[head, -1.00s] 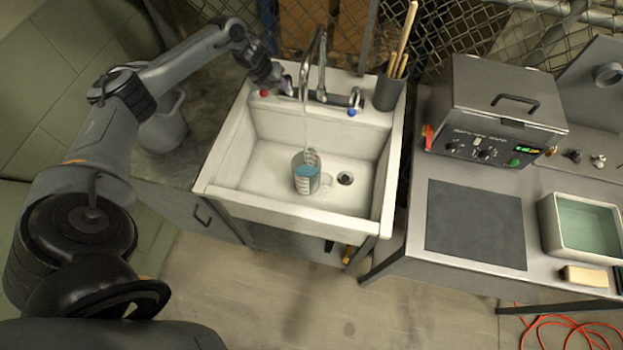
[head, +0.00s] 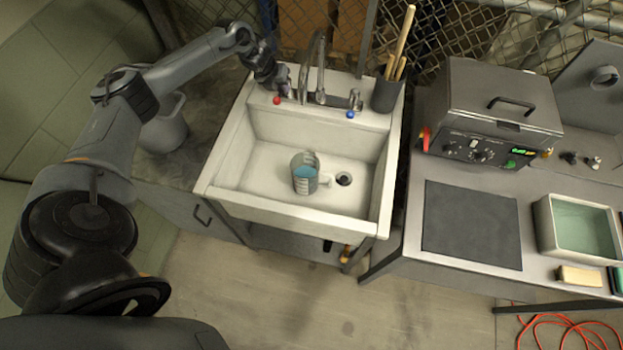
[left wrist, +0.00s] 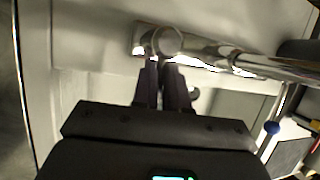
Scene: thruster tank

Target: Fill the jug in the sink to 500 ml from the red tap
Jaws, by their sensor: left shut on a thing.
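The clear jug (head: 304,174) stands upright in the white sink (head: 262,215), under the spout, with blue-looking water in it; I cannot read its level against the marks. No stream shows from the chrome spout (head: 321,70). The red-marked tap (head: 277,100) is at the left end of the faucet, and my left gripper (head: 284,84) is at it. In the left wrist view the fingers (left wrist: 165,88) are close together on the tap handle (left wrist: 168,42), shut on it. My right gripper is not in view.
The blue-marked tap (head: 351,114) is at the right end of the faucet, beside a dark holder (head: 390,95) with wooden sticks. A drain (head: 344,179) lies right of the jug. A metal tank (head: 495,105) and a dark mat (head: 471,225) are on the right bench.

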